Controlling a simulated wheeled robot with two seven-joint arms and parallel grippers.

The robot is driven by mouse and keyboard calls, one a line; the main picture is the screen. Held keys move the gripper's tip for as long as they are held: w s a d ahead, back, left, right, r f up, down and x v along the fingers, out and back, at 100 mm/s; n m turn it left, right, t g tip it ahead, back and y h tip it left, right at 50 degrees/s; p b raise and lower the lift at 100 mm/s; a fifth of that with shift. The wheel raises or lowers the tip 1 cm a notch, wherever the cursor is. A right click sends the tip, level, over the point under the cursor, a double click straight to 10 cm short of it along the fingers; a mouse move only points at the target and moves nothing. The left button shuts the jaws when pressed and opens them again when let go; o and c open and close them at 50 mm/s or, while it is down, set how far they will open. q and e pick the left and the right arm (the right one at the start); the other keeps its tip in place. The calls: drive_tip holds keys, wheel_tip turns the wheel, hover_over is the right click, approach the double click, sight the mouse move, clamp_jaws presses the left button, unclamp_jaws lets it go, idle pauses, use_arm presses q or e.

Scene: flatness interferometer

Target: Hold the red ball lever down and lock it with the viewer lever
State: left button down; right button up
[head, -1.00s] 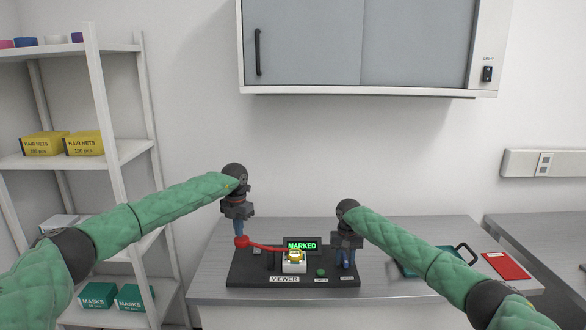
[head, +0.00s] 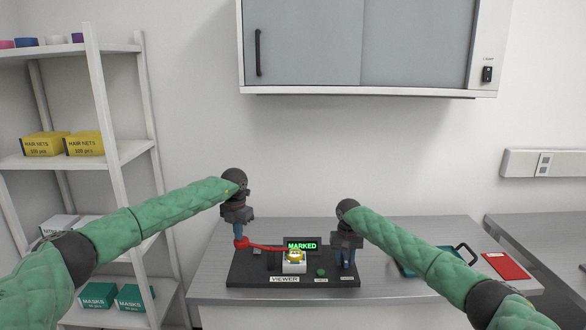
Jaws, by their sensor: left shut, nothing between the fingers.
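A black device base (head: 253,273) labelled VIEWER stands on the grey table. A red lever (head: 268,247) with a red ball (head: 240,243) at its left end reaches across to a yellow part on a white block (head: 293,267). A small screen (head: 301,246) reads MARKED in green. My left gripper (head: 239,236) is shut and empty, its tip at the red ball; whether it presses on it I cannot tell. My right gripper (head: 344,264) points down at the right end of the base. Its fingers hide what is there, so the viewer lever cannot be made out.
A green button (head: 320,272) is on the base between the block and my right gripper. A dark green tray (head: 412,268) and a red folder (head: 505,266) lie to the right. A wall cabinet (head: 360,45) hangs above. A shelf rack (head: 120,150) stands at left.

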sight(239, 244)
use_arm(q)
drive_tip(key=shift+f, duration=0.75)
use_arm(e)
drive_tip(key=shift+a, duration=0.1)
use_arm(q)
drive_tip(key=shift+f, duration=1.85)
use_arm(e)
drive_tip(key=c, duration=0.5)
drive_tip(key=n, duration=0.4)
drive_tip(key=shift+n, duration=0.4)
